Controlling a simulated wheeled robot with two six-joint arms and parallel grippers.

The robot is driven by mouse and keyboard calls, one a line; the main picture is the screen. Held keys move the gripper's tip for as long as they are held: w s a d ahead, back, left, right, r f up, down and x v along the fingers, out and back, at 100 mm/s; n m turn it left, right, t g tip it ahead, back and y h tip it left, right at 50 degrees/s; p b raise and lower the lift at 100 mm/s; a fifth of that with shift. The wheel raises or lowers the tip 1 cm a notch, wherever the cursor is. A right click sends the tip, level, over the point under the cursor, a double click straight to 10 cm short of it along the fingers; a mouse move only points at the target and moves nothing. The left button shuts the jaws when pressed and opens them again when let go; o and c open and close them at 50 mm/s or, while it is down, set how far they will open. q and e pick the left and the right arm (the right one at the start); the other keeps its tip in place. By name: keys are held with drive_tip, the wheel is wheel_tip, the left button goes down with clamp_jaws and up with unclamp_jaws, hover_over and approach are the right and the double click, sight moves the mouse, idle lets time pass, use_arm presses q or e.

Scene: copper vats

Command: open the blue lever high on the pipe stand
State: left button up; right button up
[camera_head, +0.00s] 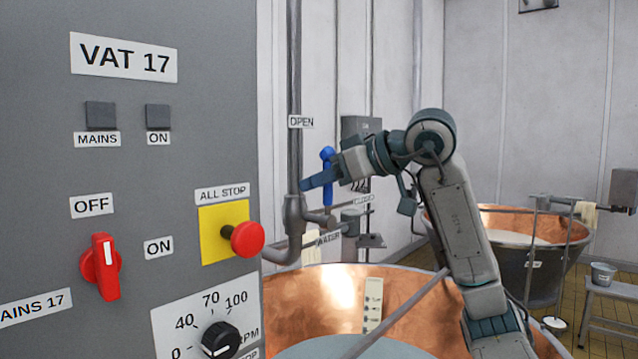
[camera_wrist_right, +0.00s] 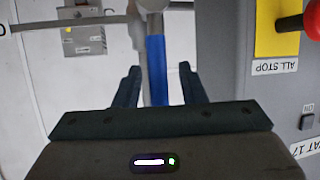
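The blue lever (camera_head: 327,155) is beside the grey vertical pipe (camera_head: 294,75). In the right wrist view the blue lever (camera_wrist_right: 157,65) runs between the two dark fingers, with a gap on each side. My right gripper (camera_head: 318,180) is open around the lever; it also shows in the right wrist view (camera_wrist_right: 157,82). An OPEN label (camera_head: 301,121) is on the pipe above, and a small label (camera_head: 363,200) is lower right. My left gripper is out of view.
The grey VAT 17 panel (camera_head: 200,30) fills the left, with a red ALL STOP button (camera_head: 247,239) sticking out near the pipe. A copper vat (camera_head: 430,308) is below my right arm. Another copper vat (camera_head: 560,228) and a bench (camera_head: 612,288) stand right.

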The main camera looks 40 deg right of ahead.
drive_tip(key=b+v, duration=0.1)
drive_tip(key=v, duration=0.9)
drive_tip(key=shift+b, duration=0.35)
